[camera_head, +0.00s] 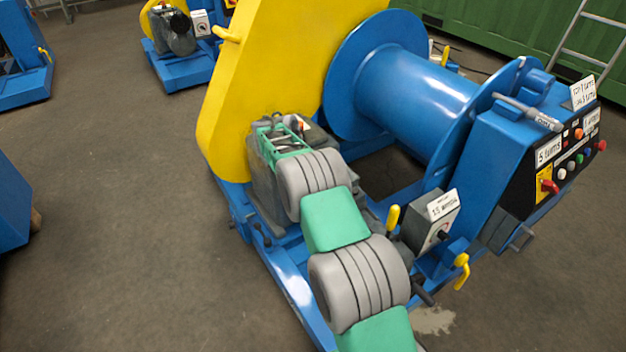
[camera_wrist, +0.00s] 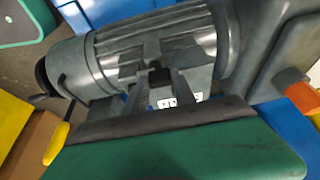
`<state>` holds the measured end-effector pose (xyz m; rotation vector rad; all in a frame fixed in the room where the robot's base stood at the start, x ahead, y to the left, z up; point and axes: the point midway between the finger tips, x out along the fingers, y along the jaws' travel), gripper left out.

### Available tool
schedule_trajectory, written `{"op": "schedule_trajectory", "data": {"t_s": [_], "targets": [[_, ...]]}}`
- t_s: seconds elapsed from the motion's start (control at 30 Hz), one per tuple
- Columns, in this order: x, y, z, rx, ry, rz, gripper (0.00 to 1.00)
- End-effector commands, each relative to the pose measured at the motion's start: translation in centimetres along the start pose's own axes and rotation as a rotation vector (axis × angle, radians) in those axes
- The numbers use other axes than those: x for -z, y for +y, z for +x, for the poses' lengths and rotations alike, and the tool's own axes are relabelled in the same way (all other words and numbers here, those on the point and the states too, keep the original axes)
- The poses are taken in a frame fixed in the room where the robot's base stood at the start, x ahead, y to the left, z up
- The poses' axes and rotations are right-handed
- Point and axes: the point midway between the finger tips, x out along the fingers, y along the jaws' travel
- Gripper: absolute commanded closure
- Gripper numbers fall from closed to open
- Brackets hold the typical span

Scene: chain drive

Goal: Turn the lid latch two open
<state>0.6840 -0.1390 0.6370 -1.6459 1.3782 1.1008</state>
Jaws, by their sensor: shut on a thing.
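My gripper (camera_wrist: 157,76) reaches onto the grey ribbed motor housing (camera_wrist: 105,58) in the wrist view. Its two dark fingers are shut on a small dark piece on the housing, which seems to be the lid latch; its shape is mostly hidden between the fingertips. How far the latch is turned cannot be told. In the head view my gripper (camera_head: 283,138) is small beside the yellow guard, above the grey motor (camera_head: 262,182). My arm hides part of the motor, and the latch cannot be made out there.
The tall yellow guard (camera_head: 255,75) rises close behind my gripper. A blue drum (camera_head: 415,85) and a grey switch box (camera_head: 430,228) stand to the right. Yellow handles (camera_head: 393,217) stick up near my arm. An orange part (camera_wrist: 302,97) shows at the right of the wrist view.

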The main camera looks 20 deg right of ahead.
Motion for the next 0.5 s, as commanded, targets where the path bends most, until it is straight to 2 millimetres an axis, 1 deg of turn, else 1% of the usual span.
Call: {"op": "schedule_trajectory", "data": {"t_s": [0.17,0.2,0.3,0.5], "targets": [[0.03,0.00,-0.04,0.000,0.000,0.002,1.00],[0.04,0.00,-0.03,0.000,0.000,0.002,0.66],[0.03,0.00,-0.03,0.001,0.000,0.001,0.60],[0.03,-0.01,-0.05,0.001,0.000,0.000,0.60]]}}
